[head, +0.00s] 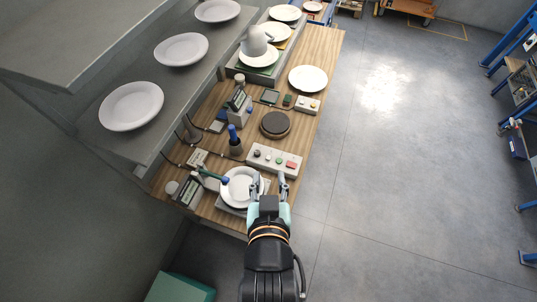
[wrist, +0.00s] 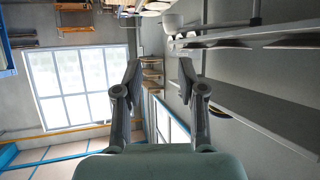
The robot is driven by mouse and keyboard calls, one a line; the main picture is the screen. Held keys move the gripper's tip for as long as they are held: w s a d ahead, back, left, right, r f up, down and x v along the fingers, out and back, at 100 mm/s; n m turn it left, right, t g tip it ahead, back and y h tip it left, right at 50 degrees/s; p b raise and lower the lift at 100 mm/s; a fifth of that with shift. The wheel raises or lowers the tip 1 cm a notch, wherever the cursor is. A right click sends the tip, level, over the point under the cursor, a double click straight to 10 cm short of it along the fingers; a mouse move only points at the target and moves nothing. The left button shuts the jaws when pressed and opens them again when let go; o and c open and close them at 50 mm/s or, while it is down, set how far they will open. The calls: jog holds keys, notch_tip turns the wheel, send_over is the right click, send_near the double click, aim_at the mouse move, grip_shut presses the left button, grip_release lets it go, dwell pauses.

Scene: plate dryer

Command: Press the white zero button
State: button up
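A pale control box (head: 273,168) with a row of coloured buttons sits on the wooden bench. A red button is at its right end and a dark one at its left. A small pale spot between them may be the white button, but no zero marking is readable. A smaller pale box (head: 309,110) with small buttons stands farther back. My gripper (head: 269,183) is open and empty, just in front of the control box, with its fingers apart. Its spread fingers also show in the wrist view (wrist: 160,78), which shows no buttons.
A white plate (head: 233,193) lies just left of my gripper. A blue-topped bottle (head: 235,147) and a round dark-topped device (head: 275,123) stand beyond. Shelves with plates (head: 131,106) line the left. The floor on the right (head: 400,170) is clear.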

dwell(0.4)
jog(key=shift+w, duration=0.1)
grip_shut()
dwell(1.1)
